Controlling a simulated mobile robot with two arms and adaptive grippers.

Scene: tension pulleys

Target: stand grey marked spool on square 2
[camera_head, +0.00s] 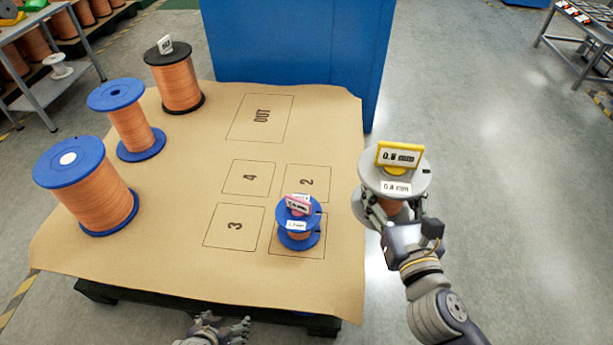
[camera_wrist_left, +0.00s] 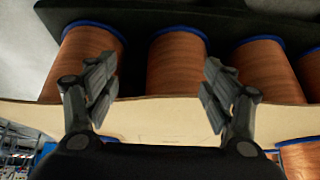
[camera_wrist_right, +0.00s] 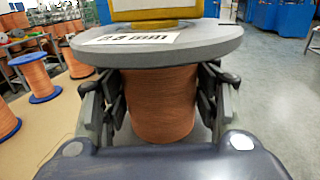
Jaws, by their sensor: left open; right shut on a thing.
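The grey marked spool (camera_head: 394,180) has a light grey flange, copper wire, a white label and a yellow-framed tag (camera_head: 399,155) on top. My right gripper (camera_head: 394,212) is shut on its copper winding and holds it upright, beyond the table's right edge. The spool also fills the right wrist view (camera_wrist_right: 160,100); its lower flange is hidden there. Square 2 (camera_head: 308,181) is outlined on the brown table covering and is empty. My left gripper (camera_head: 222,330) is open and empty at the table's front edge; its spread fingers show in the left wrist view (camera_wrist_left: 160,90).
A small blue spool (camera_head: 299,230) with a pink tag stands on the square just in front of square 2. Squares 3 (camera_head: 234,226), 4 (camera_head: 248,178) and OUT (camera_head: 260,117) are empty. Large blue spools (camera_head: 88,190) (camera_head: 128,120) and a black-flanged spool (camera_head: 175,78) stand left. A blue cabinet (camera_head: 295,50) is behind.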

